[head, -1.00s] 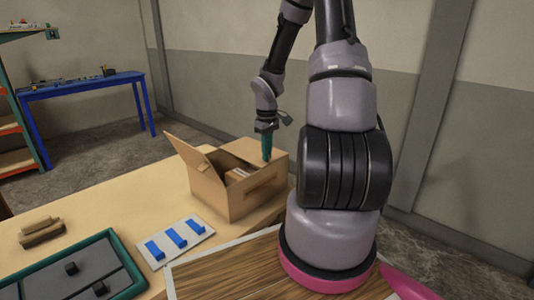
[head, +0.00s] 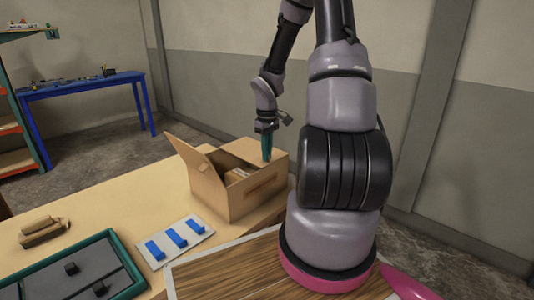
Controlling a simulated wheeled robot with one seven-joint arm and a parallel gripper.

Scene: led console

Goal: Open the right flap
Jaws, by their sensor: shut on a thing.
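A cardboard box (head: 232,200) stands on the wooden table. Its left flap (head: 186,153) is raised and leans outward. Its right flap (head: 247,148) lies roughly flat over the right part of the opening. A brown item (head: 238,175) shows inside through the open left part. My gripper (head: 267,157) points down with its teal fingers at the right flap, towards the box's right side. It is shut on the right flap; the fingertips are small, and the exact grip is hard to see.
A white panel with blue switches (head: 175,241) lies in front of the box. A blue table (head: 85,88) stands at the back. My arm fills the right middle.

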